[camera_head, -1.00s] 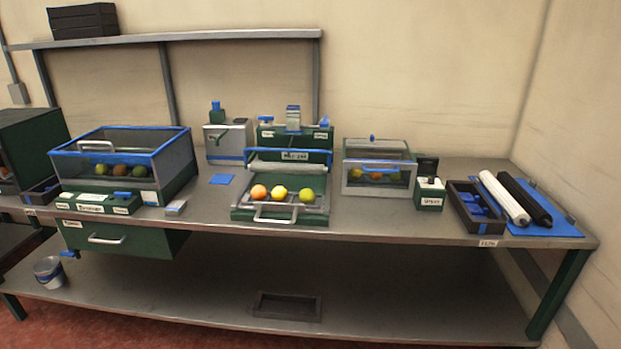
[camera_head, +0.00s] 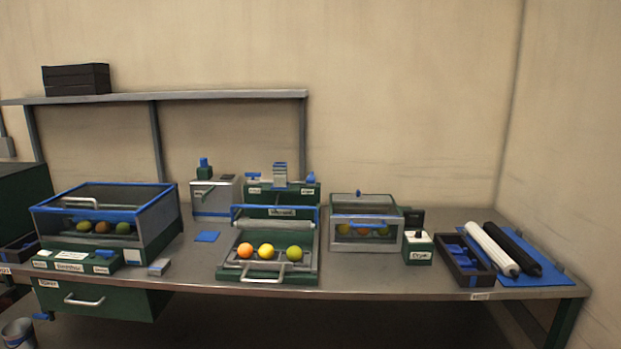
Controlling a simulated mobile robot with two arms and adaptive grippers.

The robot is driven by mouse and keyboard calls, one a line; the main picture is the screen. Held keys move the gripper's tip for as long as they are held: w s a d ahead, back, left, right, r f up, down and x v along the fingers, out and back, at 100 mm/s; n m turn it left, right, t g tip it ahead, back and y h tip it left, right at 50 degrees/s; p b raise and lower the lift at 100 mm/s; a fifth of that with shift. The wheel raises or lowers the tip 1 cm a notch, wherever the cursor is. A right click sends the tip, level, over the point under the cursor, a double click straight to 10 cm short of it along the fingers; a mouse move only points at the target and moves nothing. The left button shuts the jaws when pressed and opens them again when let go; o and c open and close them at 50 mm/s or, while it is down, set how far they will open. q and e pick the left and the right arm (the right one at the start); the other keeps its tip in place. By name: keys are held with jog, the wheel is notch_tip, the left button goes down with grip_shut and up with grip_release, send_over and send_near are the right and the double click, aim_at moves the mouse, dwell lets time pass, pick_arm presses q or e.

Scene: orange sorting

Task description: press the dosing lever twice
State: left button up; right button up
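No part is clearly marked as the dosing lever at this size. A grey metal box (camera_head: 216,196) with a blue-topped green knob stands at the back of the table. Neither of my grippers is in view.
A blue-rimmed clear case (camera_head: 160,218) with fruit stands at left, above a drawer (camera_head: 95,297). A smaller clear case (camera_head: 366,215) and a green box (camera_head: 418,248) stand right of centre. Rollers (camera_head: 490,247) lie on a blue mat (camera_head: 560,279) at right.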

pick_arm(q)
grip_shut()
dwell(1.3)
